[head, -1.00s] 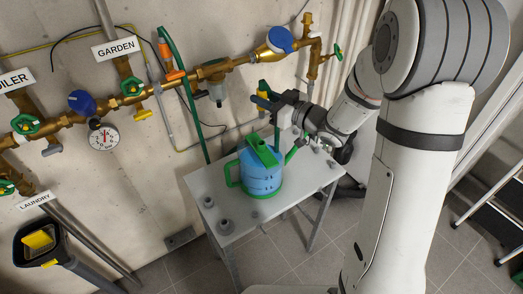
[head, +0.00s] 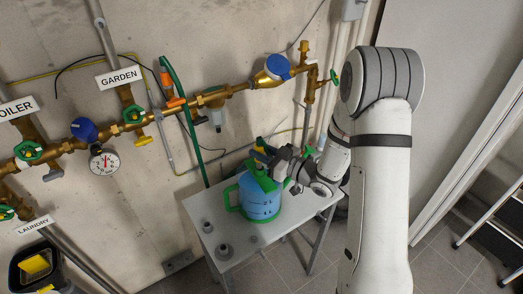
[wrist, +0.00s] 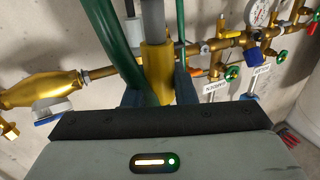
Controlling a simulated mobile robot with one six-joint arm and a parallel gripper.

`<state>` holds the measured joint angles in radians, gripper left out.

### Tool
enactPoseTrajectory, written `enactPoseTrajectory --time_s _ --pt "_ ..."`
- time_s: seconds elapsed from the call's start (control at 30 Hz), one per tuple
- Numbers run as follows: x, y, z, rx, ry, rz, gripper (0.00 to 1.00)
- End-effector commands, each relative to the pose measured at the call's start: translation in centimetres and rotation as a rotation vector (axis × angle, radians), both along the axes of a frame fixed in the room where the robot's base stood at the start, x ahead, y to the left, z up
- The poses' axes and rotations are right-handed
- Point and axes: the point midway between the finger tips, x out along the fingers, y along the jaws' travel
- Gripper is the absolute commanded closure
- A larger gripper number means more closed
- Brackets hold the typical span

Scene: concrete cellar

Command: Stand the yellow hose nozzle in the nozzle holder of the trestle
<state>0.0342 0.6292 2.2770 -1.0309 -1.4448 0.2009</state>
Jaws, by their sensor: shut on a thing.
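The yellow hose nozzle (wrist: 156,66) stands between the blue fingers of my gripper (wrist: 158,92) in the wrist view, and the fingers are shut on it. In the head view my gripper (head: 262,154) is low at the far side of the trestle (head: 196,206), behind the blue watering can's green top. Only a small bit of yellow shows there, so the nozzle's lower end is hidden. Grey round sockets stand on the trestle: a wide one (head: 224,251), a small one (head: 207,227) and a low one (head: 254,239). I cannot tell which is the nozzle holder.
The blue watering can (head: 260,199) with green handle stands on the trestle, close to my gripper and arm. Brass pipes with valves (head: 190,103) and a green hose (head: 186,120) run along the wall behind. The trestle's front left is otherwise clear.

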Motion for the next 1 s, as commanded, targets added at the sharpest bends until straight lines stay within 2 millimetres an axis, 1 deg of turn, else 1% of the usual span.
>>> enactPoseTrajectory --time_s 0.2,0.37,0.4,0.6,0.63,0.87,1.0 --pt "0.03 -0.03 0.00 0.000 -0.001 -0.001 1.00" --pt "0.03 -0.05 -0.48 0.000 -0.001 -0.001 1.00" --pt "0.02 -0.05 -0.30 -0.001 -0.001 -0.001 0.72" --pt "0.03 -0.07 -0.28 -0.001 -0.001 -0.001 0.56" --pt "0.03 -0.07 -0.28 -0.001 -0.001 -0.001 0.54" --pt "0.03 -0.08 -0.22 -0.001 -0.001 -0.002 0.54" --pt "-0.03 -0.26 0.21 0.000 0.000 -0.003 0.54"
